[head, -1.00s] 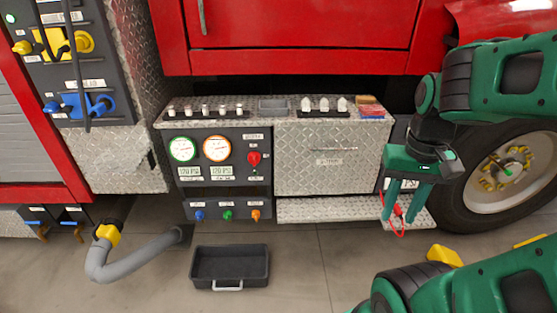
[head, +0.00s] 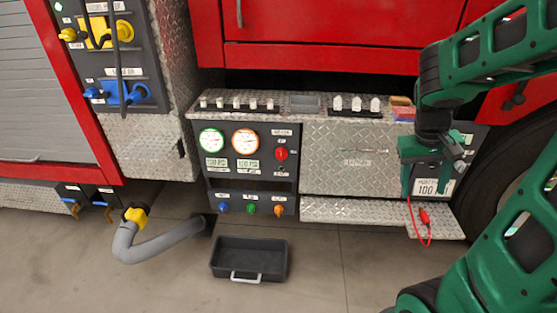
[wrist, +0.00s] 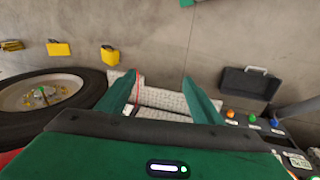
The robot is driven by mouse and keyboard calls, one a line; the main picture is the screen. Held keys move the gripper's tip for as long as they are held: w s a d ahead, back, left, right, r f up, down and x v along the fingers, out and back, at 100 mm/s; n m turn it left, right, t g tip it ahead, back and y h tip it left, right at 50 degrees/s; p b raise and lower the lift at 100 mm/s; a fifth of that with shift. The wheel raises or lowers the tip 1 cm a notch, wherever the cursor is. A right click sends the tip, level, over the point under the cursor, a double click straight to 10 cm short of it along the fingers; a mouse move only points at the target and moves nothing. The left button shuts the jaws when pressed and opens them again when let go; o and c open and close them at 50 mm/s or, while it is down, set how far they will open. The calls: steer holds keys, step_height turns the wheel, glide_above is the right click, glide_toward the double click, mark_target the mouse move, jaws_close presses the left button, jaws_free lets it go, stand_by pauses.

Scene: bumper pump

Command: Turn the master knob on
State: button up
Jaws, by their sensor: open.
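A red knob (head: 281,153) sits on the dark control panel (head: 265,185) of the fire truck, right of two round gauges. The label above it is too small to read, so I cannot confirm it is the master knob. My gripper (head: 425,188) hangs to the right of the panel, in front of the diamond-plate step area, well apart from the knob. In the wrist view my gripper (wrist: 160,92) has its two fingers spread with nothing between them. I cannot make out the red knob in the wrist view.
Blue, green (head: 250,209) and orange small knobs line the panel's lower edge. A black tray (head: 249,270) lies on the floor below it. A grey hose (head: 150,245) lies at left. A diamond-plate step (head: 350,211) juts out near my gripper, and a wheel (wrist: 45,95) is beside it.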

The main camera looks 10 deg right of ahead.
steer(key=w+a+f+n+t+h, duration=0.1)
steer(key=w+f+n+t+h, duration=0.2)
steer(key=w, duration=0.7)
steer(key=w+a+f+n+h, duration=0.1)
steer(key=w+f+n+h, duration=0.25)
steer(key=w, duration=0.55)
steer(key=w+a+f+n+t+h, duration=0.15)
steer(key=w+f+n, duration=0.3)
steer(key=w, duration=0.55)
steer(key=n+t+y, duration=0.3)
steer(key=n+t, duration=0.9)
steer(key=n, duration=0.3)
glide_toward(280, 157)
steer(key=x, duration=1)
steer(key=shift+w+f, duration=0.15)
steer(key=shift+c, duration=0.7)
